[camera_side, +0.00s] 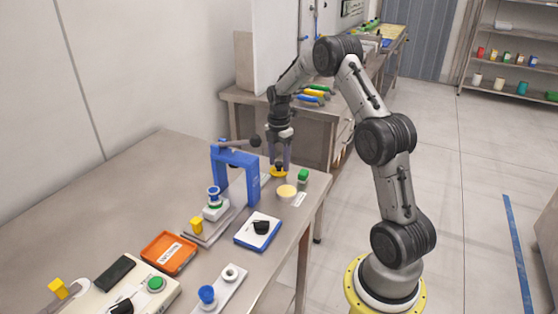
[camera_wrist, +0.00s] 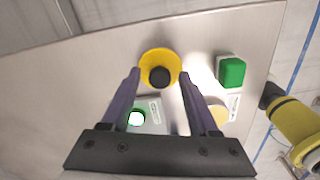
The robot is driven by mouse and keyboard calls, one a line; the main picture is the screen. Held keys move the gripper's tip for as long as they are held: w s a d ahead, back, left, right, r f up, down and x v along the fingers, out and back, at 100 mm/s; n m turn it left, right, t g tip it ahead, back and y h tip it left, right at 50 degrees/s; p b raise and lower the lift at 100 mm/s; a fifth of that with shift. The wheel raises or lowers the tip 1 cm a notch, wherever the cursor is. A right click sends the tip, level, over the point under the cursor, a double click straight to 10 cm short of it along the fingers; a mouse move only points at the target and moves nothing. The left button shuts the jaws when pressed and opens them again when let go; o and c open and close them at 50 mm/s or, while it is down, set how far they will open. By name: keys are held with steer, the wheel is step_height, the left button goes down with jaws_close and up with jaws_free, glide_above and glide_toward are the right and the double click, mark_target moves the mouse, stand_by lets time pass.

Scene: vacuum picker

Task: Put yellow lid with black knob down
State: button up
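The yellow lid with a black knob (camera_side: 278,173) is at the far end of the table, below my gripper (camera_side: 280,163). In the wrist view the yellow lid (camera_wrist: 147,58) is round and seen from above, with its black knob (camera_wrist: 160,77) in the middle. My gripper (camera_wrist: 160,72) has its two fingers apart, one on each side of the lid, with a visible gap to the knob on both sides. The fingertips are close to the lid's edges. I cannot tell whether they touch it, or whether the lid rests fully on the table.
A pale yellow disc (camera_side: 286,191) and a green block (camera_side: 303,176) are close by on the right. A blue press frame (camera_side: 238,158) stands to the left. A blue-edged white plate (camera_side: 250,238) and an orange tray (camera_side: 168,254) lie nearer.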

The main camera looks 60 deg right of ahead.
mark_target(279, 163)
step_height(279, 163, up, 11)
steer(key=s+a+r+m+t, duration=0.1)
steer(key=s+a+r+m, duration=0.15)
steer(key=a+r, duration=0.5)
steer(key=s+a+r+m+t, duration=0.1)
steer(key=s+a+r+m, duration=0.15)
steer(key=a, duration=0.35)
steer(key=s+a+r+m+t, duration=0.1)
steer(key=s+a+m, duration=0.15)
steer(key=a, duration=0.25)
steer(key=s+a+f+m+t, duration=0.2)
steer(key=s+a+m, duration=0.5)
steer(key=s, duration=0.8)
steer(key=a+f, duration=0.1)
steer(key=a, duration=0.2)
steer(key=shift+s+f+t, duration=0.2)
steer(key=shift+s+t, duration=0.1)
